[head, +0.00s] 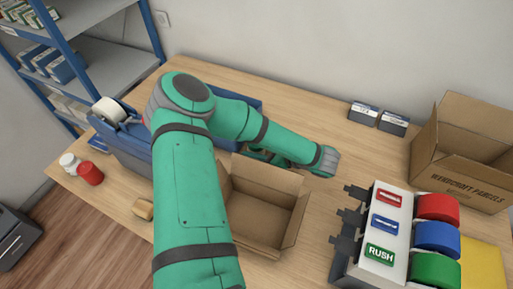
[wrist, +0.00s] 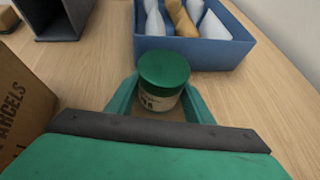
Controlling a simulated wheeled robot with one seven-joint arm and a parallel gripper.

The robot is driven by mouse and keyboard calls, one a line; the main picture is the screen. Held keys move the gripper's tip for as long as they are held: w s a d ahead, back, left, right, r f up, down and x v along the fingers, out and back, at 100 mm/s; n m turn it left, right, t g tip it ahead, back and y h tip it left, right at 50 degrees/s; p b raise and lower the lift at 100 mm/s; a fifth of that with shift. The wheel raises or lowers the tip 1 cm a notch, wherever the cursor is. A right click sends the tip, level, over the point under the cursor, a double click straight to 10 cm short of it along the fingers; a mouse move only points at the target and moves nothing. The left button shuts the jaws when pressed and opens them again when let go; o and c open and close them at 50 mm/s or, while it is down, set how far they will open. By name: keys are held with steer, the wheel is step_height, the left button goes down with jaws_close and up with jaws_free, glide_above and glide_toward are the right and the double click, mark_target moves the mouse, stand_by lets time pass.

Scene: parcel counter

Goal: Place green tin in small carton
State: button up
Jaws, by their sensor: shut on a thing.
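The green tin (wrist: 163,78), with a green lid and a pale label, stands upright between the fingers of my gripper (wrist: 160,100) in the wrist view. My gripper is shut on it. In the head view my gripper (head: 258,155) is largely hidden behind my arm, just behind the small carton, and I cannot make out the tin there. The small carton (head: 262,215) is open, with its flaps spread, and its visible inside looks empty. A printed cardboard wall (wrist: 22,110) shows at the left of the wrist view. I cannot tell the tin's height above the table.
A blue bin (wrist: 195,52) with white and tan items lies beyond the tin. A large open carton (head: 465,150) and a dispenser with coloured rolls (head: 390,235) stand at the right. Red (head: 90,173) and white (head: 69,161) jars stand at the left edge.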

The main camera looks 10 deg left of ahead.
steer(key=shift+f, duration=0.15)
steer(key=o, duration=1.2)
